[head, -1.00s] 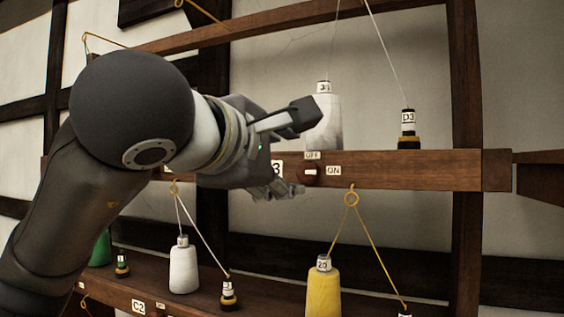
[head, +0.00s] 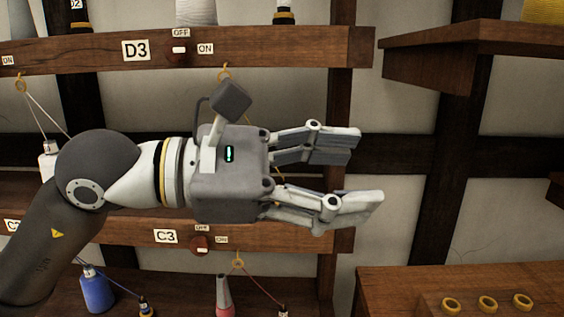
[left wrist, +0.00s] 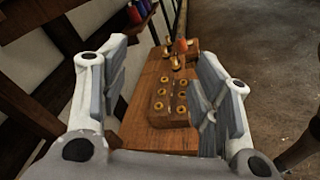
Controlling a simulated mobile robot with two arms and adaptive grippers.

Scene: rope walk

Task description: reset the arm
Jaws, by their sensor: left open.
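My left gripper (head: 345,177) reaches across the middle of the head view from the left, its fingers pointing right. It is open, with nothing between its fingers, and hangs in front of the wooden rack. In the left wrist view its two fingers (left wrist: 160,95) stand wide apart, with a wooden table seen beyond them. My right gripper is in neither view.
The rack's beams carry labels D3 (head: 136,50) and C3 (head: 165,236), switches and hanging threads. A blue spool (head: 97,290) stands below. A wooden table (head: 390,285) at lower right bears a block with brass rings (head: 487,303). Floor (left wrist: 270,50) lies beyond.

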